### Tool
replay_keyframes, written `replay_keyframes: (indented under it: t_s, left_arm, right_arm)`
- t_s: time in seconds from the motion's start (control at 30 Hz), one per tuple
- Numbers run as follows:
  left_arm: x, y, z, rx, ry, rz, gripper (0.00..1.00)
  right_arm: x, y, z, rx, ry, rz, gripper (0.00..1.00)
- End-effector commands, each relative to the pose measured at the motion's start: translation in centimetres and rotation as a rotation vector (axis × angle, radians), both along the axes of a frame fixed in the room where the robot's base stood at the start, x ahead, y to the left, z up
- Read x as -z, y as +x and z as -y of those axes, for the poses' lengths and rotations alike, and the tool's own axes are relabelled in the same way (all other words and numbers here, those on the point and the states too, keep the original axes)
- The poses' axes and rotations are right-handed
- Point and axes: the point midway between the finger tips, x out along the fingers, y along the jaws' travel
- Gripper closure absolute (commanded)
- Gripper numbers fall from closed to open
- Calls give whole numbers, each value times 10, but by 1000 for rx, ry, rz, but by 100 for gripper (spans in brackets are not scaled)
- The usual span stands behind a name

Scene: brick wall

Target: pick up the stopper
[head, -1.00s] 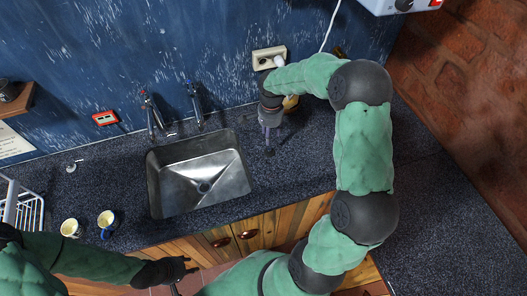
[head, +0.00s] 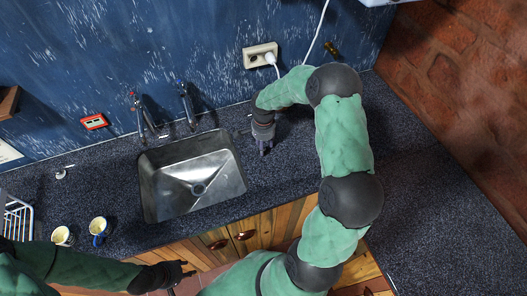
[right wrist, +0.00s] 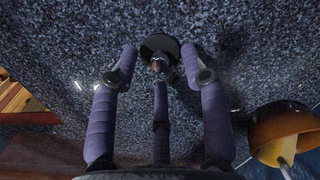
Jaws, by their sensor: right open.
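A dark round disc with a metal knob on top, which I take to be the stopper (right wrist: 151,43), lies on the speckled countertop in the right wrist view. My right gripper (right wrist: 160,62) is open above it, with one finger on each side of the disc and the third finger in line with the knob. I cannot tell whether any finger touches it. In the head view my right gripper (head: 265,150) is low over the counter right of the sink and hides the stopper. My left gripper (head: 184,272) is open and empty in front of the cabinets.
A steel sink (head: 160,190) is left of my right gripper. A rounded brown thing (right wrist: 278,122) stands close beside that gripper. Two cups, one of them blue (head: 98,227), stand at the left, near a white rack (head: 17,218). Counter to the right is clear.

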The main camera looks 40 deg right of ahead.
Motion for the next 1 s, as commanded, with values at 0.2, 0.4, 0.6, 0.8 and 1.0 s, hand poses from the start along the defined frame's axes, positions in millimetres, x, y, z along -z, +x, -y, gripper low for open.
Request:
replay_keyframes:
  t_s: [0.2, 0.4, 0.6, 0.8, 1.0]
  left_arm:
    - [2, 0, 0, 0, 0, 0, 60]
    - [2, 0, 0, 0, 0, 0, 60]
    - [2, 0, 0, 0, 0, 0, 60]
    - [2, 0, 0, 0, 0, 0, 60]
    - [1, 0, 0, 0, 0, 0, 60]
  right_arm:
    - [17, 0, 0, 0, -1, 1, 54]
    - [17, 0, 0, 0, 0, 1, 68]
    - [17, 0, 0, 0, 0, 1, 100]
    - [17, 0, 0, 0, 0, 1, 100]
    - [12, 0, 0, 0, -1, 2, 100]
